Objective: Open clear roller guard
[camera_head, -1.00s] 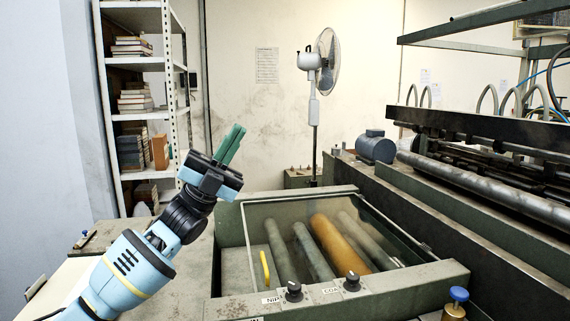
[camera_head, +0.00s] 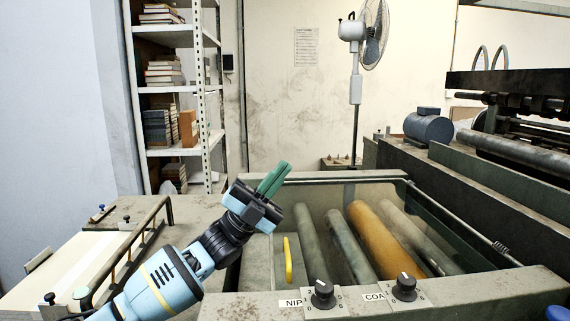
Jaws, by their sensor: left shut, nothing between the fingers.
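The clear roller guard (camera_head: 326,200) lies closed over the roller bay. Several rollers show through it, one of them orange-brown (camera_head: 385,238) and the others grey-green. A yellow handle (camera_head: 288,260) stands near the guard's left side. My left gripper (camera_head: 272,178) is above the far left corner of the bay, its green fingers pointing up and together, with nothing between them. It is apart from the yellow handle, which is lower and a little to the right.
Two black knobs, NIP (camera_head: 322,294) and COA (camera_head: 404,287), stand on the front frame. A metal rail (camera_head: 130,255) rises on the left table. A grey motor (camera_head: 428,127) and machine frame stand at the right, a shelf (camera_head: 180,90) at back left.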

